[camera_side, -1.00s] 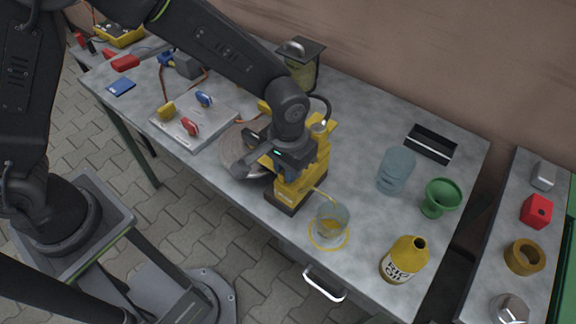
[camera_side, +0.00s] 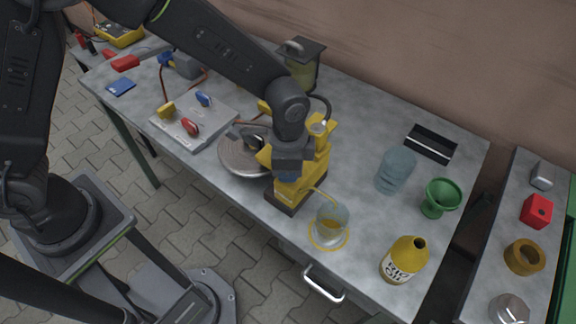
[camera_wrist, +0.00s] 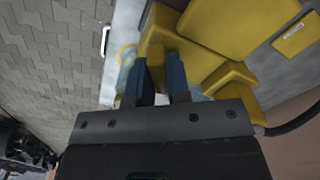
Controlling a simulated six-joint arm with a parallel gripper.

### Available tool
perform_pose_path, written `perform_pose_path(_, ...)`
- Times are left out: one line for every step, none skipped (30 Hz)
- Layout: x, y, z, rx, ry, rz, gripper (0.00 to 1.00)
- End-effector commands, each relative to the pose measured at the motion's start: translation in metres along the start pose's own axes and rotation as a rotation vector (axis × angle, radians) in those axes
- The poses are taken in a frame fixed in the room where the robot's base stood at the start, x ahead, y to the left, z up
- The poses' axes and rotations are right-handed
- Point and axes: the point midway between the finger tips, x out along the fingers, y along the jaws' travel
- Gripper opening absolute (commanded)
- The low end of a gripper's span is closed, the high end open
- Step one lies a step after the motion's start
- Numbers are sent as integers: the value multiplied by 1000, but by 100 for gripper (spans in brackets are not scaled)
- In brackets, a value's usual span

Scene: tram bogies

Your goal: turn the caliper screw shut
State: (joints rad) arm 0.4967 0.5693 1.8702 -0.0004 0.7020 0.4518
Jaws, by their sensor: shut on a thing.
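The yellow brake caliper (camera_side: 312,160) stands on a dark base at the table's front edge, straddling the grey brake disc (camera_side: 233,160). It also fills the top of the wrist view (camera_wrist: 240,25). My gripper (camera_side: 287,174) is at the caliper's front left side. A thin yellowish tube (camera_side: 325,194) runs from the caliper to a clear jar (camera_side: 331,217) holding some yellow fluid.
A reservoir (camera_side: 301,72) with a dark hose stands behind the caliper. To the right are a blue clear container (camera_side: 396,168), a green funnel (camera_side: 440,197), a black tray (camera_side: 431,144) and a yellow oil bottle (camera_side: 404,261). A valve plate (camera_side: 195,122) lies left.

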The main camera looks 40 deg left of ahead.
Motion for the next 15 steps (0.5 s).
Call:
perform_pose_path(0,0,0,44,-1,0,0)
perform_pose_path(0,0,0,72,-1,0,0)
perform_pose_path(0,0,0,110,-1,0,0)
perform_pose_path(0,0,0,139,-1,0,0)
perform_pose_path(0,0,0,167,-1,0,0)
perform_pose_path(0,0,0,204,-1,0,0)
perform_pose_path(0,0,0,231,-1,0,0)
perform_pose_path(0,0,0,258,-1,0,0)
perform_pose_path(0,0,0,293,-1,0,0)
perform_pose_path(0,0,0,318,-1,0,0)
perform_pose_path(0,0,0,342,-1,0,0)
perform_pose_path(0,0,0,374,-1,0,0)
perform_pose_path(0,0,0,396,-1,0,0)
perform_pose_path(0,0,0,419,-1,0,0)
perform_pose_path(0,0,0,447,-1,0,0)
